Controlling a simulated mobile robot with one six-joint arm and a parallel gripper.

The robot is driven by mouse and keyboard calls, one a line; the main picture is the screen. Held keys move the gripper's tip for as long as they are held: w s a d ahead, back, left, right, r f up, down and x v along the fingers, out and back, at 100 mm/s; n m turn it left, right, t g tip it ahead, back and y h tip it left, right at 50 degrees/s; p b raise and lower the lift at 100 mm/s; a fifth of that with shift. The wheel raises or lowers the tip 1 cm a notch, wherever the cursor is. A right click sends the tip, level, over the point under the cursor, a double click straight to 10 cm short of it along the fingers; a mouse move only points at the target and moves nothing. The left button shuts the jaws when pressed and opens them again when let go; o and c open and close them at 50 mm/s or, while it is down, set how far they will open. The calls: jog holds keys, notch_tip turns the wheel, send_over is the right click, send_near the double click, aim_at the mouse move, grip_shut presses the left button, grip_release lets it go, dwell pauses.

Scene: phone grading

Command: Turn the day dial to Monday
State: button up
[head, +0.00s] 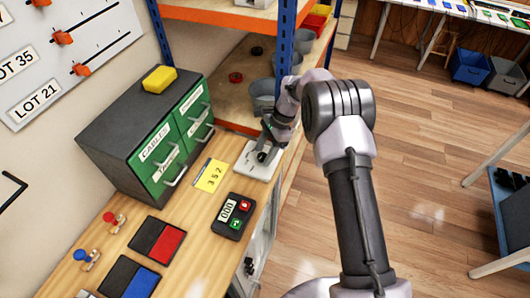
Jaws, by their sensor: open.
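A white plate (249,170) lies on the wooden bench near its right edge, with a dark round part at its middle. It may be the day dial, but no day names or pointer can be read. My gripper (265,150) is open, pointing down at the plate and partly covering it. I cannot tell whether the fingers touch the dark part or are around it.
A green-fronted drawer cabinet (148,132) with a yellow block (159,79) on top stands left. A yellow card (210,175), a keypad device (233,216), and red (158,241) and blue (129,279) pads lie nearby. A blue shelf post (285,40) rises close behind my gripper.

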aim_at(264, 155)
notch_tip(264, 155, up, 4)
jog(key=shift+f+p, duration=0.1)
jog(key=shift+p, duration=0.35)
jog(key=s+d+r, duration=0.1)
jog(key=s+d, duration=0.3)
jog(key=s, duration=1.1)
jog(key=shift+s+d, duration=0.2)
jog(key=shift+s, duration=0.05)
jog(key=shift+r, duration=0.1)
notch_tip(264, 155, up, 7)
jog(key=s+d+n+t+b, duration=0.1)
jog(key=d+n+t+b, duration=0.15)
jog(key=b, duration=0.25)
jog(key=s+d+r+n+t+b, duration=0.1)
jog(key=s+n+b, duration=0.1)
jog(key=s, duration=0.3)
jog(key=s+d+r+n+t+h+b, duration=0.1)
jog(key=s+d+r+n+t+b, duration=0.1)
jog(key=s+b, duration=0.2)
jog(key=s+d+r+n+t+h+b, duration=0.1)
jog(key=s+d+n+t+b, duration=0.1)
jog(key=s, duration=0.4)
jog(key=shift+d+r+b, duration=0.2)
jog(key=shift+r+b, duration=0.05)
jog(key=shift+b, duration=0.25)
jog(key=shift+s, duration=0.15)
